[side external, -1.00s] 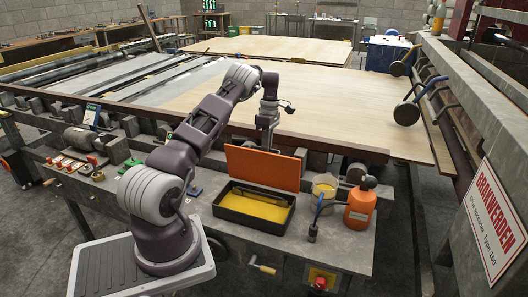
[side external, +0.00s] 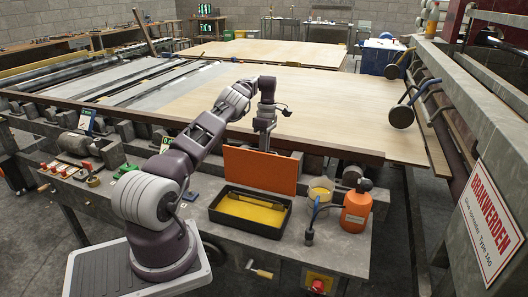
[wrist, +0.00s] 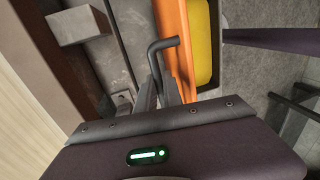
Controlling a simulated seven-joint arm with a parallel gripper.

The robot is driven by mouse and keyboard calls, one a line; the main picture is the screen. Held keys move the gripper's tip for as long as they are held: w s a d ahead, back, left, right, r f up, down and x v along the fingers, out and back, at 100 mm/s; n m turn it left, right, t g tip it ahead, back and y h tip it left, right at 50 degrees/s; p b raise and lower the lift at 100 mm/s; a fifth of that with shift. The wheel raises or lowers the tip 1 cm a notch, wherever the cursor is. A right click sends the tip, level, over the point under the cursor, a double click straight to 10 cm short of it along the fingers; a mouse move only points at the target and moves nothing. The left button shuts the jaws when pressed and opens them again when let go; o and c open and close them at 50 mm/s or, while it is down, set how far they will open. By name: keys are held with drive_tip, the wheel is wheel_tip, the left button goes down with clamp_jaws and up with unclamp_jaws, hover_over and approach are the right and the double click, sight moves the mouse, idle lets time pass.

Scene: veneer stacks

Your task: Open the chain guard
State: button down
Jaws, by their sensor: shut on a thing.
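The chain guard appears to be the orange panel (side external: 260,170), standing nearly upright at the back edge of a black box (side external: 236,221) with yellow inside. In the wrist view the orange panel (wrist: 180,52) shows as a narrow edge-on strip, with the yellow (wrist: 203,42) to its right. A grey bent handle (wrist: 163,47) stands close to the panel's left side. My gripper (side external: 265,143) is just behind the panel's top edge. In the wrist view my gripper (wrist: 160,95) is shut on the handle; the exact contact is partly hidden.
A yellow container (side external: 320,190) and an orange bottle (side external: 356,208) stand right of the box. A dark upright tool (side external: 310,232) stands in front of them. Wide veneer sheets (side external: 310,105) lie behind the panel.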

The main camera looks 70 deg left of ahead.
drive_tip(key=c, duration=1.5)
unclamp_jaws()
drive_tip(key=shift+s+a, duration=0.15)
drive_tip(key=shift+a, duration=0.05)
drive_tip(key=shift+d+r, duration=0.1)
drive_tip(key=shift+d, duration=0.05)
drive_tip(key=s+d+f, duration=0.8)
drive_tip(key=s+d, duration=0.5)
drive_tip(key=w+d+r+m+t+y, duration=0.1)
drive_tip(key=d+r+m, duration=0.4)
drive_tip(key=r, duration=0.7)
drive_tip(key=w+d+r+m+t, duration=0.1)
drive_tip(key=w+d+r+m, duration=0.2)
drive_tip(key=r, duration=0.9)
drive_tip(key=d+m, duration=0.3)
drive_tip(key=d, duration=0.2)
drive_tip(key=shift+w+d+r+t+y, duration=0.2)
drive_tip(key=shift+w+r+t+y, duration=0.1)
drive_tip(key=shift+w+r+y, duration=0.1)
